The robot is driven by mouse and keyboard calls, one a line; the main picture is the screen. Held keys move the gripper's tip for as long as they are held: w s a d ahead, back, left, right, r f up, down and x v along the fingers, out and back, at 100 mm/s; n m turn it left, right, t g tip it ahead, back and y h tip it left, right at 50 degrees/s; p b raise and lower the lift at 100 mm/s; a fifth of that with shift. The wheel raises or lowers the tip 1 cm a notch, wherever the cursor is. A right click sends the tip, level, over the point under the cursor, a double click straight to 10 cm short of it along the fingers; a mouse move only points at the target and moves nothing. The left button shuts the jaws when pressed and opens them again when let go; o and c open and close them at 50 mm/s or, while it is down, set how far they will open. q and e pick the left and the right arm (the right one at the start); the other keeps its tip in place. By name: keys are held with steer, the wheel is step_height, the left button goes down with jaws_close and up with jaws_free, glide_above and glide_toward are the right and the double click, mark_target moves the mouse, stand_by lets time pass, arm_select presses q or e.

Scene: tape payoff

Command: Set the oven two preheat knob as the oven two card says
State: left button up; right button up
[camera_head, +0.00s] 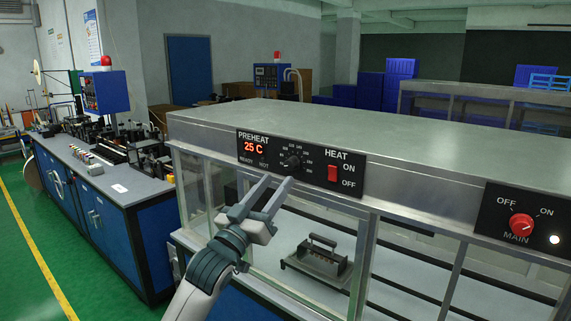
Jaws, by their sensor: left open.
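The black preheat knob (292,162) is on the black panel of the oven (330,115), with a ring of small numbers around it. I cannot read the knob's setting for certain. My left gripper (277,181) is open and empty, its fingertips pointing up just below the knob and apparently apart from it. No card that I can read as the oven two card shows. My right gripper is not in view.
A red heat switch (332,173) sits right of the knob, and a red main knob (521,224) with a lit white lamp (554,239) is further right. A metal fixture with a handle (318,262) stands behind the glass. A blue workbench (100,215) is at left.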

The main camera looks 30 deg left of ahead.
mark_target(289, 167)
arm_select(q)
steer(key=p+x, duration=0.2)
steer(key=x, duration=0.4)
steer(key=shift+f, duration=0.1)
steer(key=c, duration=1.1)
